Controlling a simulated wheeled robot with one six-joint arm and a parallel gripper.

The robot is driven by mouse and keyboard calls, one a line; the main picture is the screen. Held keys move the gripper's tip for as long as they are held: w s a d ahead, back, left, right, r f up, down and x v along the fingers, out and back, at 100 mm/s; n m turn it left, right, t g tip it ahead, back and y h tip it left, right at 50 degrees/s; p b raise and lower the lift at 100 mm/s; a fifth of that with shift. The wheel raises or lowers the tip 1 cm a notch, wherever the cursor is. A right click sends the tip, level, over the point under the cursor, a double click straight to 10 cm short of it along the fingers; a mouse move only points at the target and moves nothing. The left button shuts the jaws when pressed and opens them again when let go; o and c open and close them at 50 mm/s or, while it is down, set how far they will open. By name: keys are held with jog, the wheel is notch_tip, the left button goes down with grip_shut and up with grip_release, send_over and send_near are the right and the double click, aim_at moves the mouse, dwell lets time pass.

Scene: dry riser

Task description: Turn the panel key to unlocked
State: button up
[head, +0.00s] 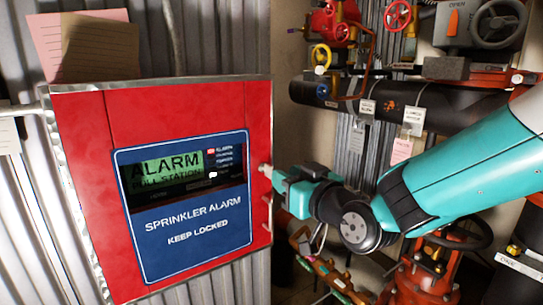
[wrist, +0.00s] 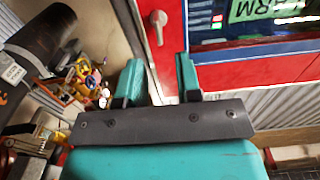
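The red sprinkler alarm panel (head: 85,190) is on the left in the head view, with a lit green "ALARM" screen (head: 165,167) and a blue "KEEP LOCKED" label (head: 195,225). A small pale metal key (head: 265,170) sticks out at its right edge. In the wrist view the key (wrist: 158,20) stands on the red panel face (wrist: 198,78), beyond and roughly between my fingertips. My gripper (wrist: 158,62) has its two teal fingers apart with nothing between them. In the head view my gripper (head: 280,181) is beside the key; whether they touch is hard to tell.
A dark horizontal pipe (head: 450,107) with hanging tags runs behind my arm. Red and yellow valve wheels (head: 398,15) are above it, and more red valve gear (head: 425,275) is below. Paper notes (head: 95,45) stand on top of the panel. Corrugated metal wall lies behind.

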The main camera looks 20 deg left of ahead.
aim_at(271, 167)
jog(key=p+x, duration=0.1)
jog(key=x, duration=0.5)
jog(key=shift+p, duration=0.4)
grip_shut()
